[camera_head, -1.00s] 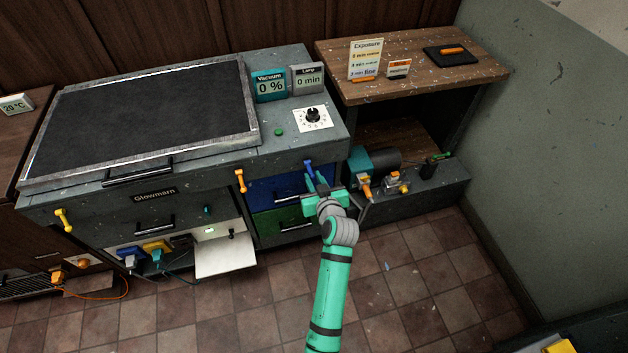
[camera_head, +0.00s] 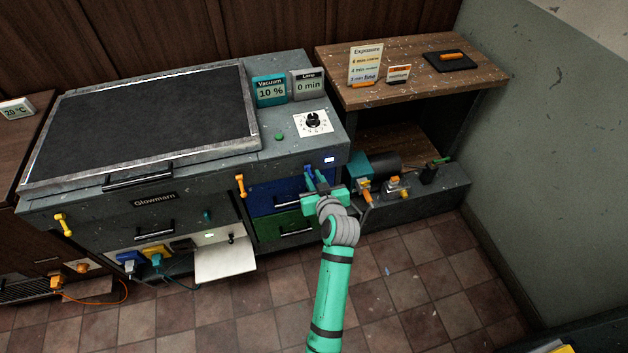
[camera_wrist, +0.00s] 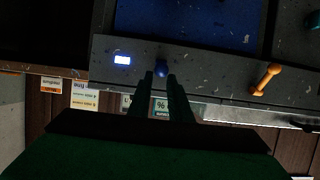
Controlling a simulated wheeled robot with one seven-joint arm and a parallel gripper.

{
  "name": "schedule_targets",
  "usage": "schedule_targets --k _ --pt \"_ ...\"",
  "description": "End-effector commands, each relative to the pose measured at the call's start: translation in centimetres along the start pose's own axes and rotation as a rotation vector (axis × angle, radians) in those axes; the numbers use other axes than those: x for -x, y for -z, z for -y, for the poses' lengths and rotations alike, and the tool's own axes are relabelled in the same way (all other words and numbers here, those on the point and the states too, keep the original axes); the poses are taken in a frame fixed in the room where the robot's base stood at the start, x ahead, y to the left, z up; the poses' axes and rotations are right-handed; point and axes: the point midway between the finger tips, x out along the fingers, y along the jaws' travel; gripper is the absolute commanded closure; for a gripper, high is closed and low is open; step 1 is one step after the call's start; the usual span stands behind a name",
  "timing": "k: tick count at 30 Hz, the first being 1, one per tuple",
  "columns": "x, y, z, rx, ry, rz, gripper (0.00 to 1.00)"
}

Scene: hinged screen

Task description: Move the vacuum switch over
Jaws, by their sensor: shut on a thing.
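The vacuum switch, a small blue lever (camera_head: 308,171), sits on the front of the grey Glowmarn unit, above the blue drawer. It also shows in the wrist view as a blue knob (camera_wrist: 161,68). My gripper (camera_head: 316,182) is shut on it, with a finger on either side in the wrist view (camera_wrist: 162,84). The fingers hide part of the lever. A small lit panel (camera_head: 329,160) glows beside it. The teal vacuum display (camera_head: 270,89) reads 10 %.
A blue drawer (camera_head: 270,197) and a green drawer (camera_head: 280,224) lie below. A low grey ledge (camera_head: 440,188) with a motor and fittings stands to the right. The tiled floor in front is clear.

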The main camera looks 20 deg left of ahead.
Motion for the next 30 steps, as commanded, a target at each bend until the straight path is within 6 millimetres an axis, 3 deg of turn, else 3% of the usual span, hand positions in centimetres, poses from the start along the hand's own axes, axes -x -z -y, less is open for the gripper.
schedule_targets --k 25,26,28,30 --pt "0.0 1.6 0.0 0.0 0.0 0.001 1.0" --pt "0.0 1.6 0.0 0.0 0.0 0.001 0.99" --pt "0.0 1.6 0.0 0.0 0.0 0.001 0.82" --pt "0.0 1.6 0.0 0.0 0.0 0.001 0.8"
